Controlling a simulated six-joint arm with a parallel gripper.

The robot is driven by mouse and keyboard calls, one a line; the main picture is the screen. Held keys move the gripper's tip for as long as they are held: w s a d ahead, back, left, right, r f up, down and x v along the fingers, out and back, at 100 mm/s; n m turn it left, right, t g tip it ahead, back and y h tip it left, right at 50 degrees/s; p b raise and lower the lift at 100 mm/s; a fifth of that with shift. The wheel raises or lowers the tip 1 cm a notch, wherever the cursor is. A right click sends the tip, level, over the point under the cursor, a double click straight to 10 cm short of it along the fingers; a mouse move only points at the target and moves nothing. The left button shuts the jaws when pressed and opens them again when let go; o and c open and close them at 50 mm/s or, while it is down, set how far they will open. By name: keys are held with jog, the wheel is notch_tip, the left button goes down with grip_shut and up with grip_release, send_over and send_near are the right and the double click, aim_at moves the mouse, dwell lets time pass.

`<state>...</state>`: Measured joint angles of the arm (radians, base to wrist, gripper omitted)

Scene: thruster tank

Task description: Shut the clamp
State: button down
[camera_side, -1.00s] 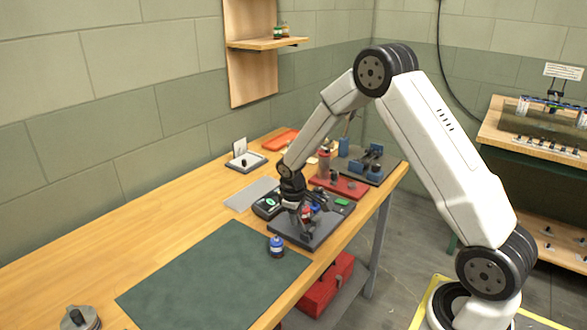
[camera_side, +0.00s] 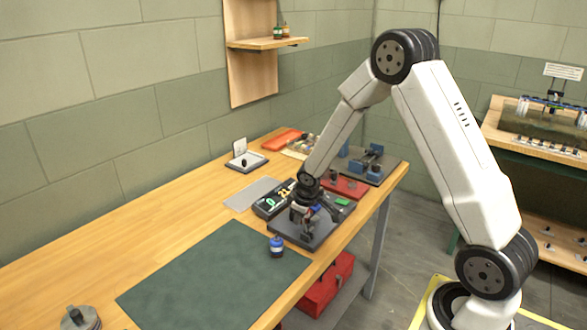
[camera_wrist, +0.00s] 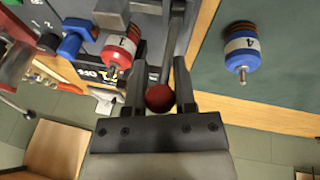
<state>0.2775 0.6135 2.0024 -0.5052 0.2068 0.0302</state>
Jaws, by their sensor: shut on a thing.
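The clamp stands on a dark base plate (camera_side: 301,238) on the bench, largely hidden behind my gripper (camera_side: 301,211) in the side view. In the wrist view, the clamp's grey lever (camera_wrist: 173,40) runs up the picture and its red ball knob (camera_wrist: 159,97) sits between the fingers of my gripper (camera_wrist: 157,66). My gripper is shut on that knob. A red cylinder marked 1 (camera_wrist: 118,50) is left of the lever, beside the clamp; whether the clamp pad touches it cannot be told.
A blue cylinder marked 4 (camera_side: 276,246) stands on the green mat (camera_side: 210,285), apart from the plate; it also shows in the wrist view (camera_wrist: 242,50). A black box with a display (camera_side: 272,204) lies behind the plate. A red tray (camera_side: 349,187) and blue fixture (camera_side: 372,158) stand farther right.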

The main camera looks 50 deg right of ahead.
jog(key=c, duration=0.7)
grip_release()
jog(key=shift+r, duration=0.2)
jog(key=v, duration=0.7)
jog(key=shift+r, duration=0.2)
jog(key=shift+o, duration=0.2)
jog(key=shift+s+a, duration=0.1)
